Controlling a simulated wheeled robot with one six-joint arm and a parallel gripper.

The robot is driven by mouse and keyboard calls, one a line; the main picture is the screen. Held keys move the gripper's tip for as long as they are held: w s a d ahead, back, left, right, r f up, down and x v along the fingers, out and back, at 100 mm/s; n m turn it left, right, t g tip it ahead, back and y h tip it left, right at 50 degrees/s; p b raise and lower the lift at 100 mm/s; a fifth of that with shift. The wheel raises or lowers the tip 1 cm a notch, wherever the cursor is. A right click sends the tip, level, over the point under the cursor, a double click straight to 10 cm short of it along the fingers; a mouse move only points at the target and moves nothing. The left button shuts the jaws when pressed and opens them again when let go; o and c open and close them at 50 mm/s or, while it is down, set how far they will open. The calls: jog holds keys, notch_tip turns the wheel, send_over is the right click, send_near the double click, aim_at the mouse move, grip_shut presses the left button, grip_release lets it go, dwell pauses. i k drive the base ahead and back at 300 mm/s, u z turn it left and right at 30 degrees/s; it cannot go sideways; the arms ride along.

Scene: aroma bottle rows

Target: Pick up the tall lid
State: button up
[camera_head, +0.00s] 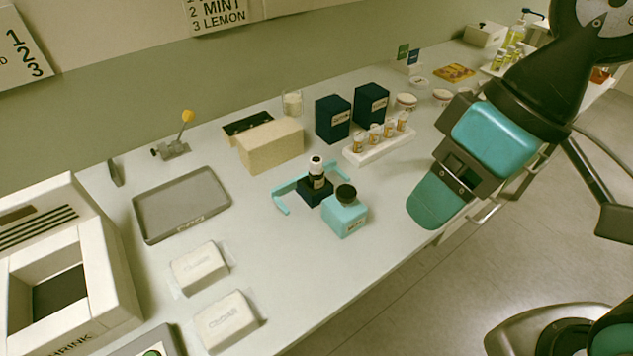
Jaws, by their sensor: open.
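Two tall dark blue box-shaped pieces stand upright side by side at the back of the bench, a left one (333,120) and a right one (371,104). Either may be the tall lid; I cannot tell for sure. A low dark blue base (314,193) nearer the front holds a small dark bottle (317,176) with a white top. A turquoise bottle (345,217) with a black cap stands just beside it. My gripper (436,203) is open and appears empty, to the right of these, by the bench's front edge. Its far finger is mostly hidden.
A white rack (355,155) of small vials stands in front of the dark boxes. A cream box (272,147), a grey tray (180,205) and a turquoise angled bracket (281,204) lie to the left. A bulky white machine (100,260) fills the left end.

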aim_at(334, 112)
jog(key=z, duration=1.7)
jog(key=i, duration=1.3)
jog(key=u, duration=3.55)
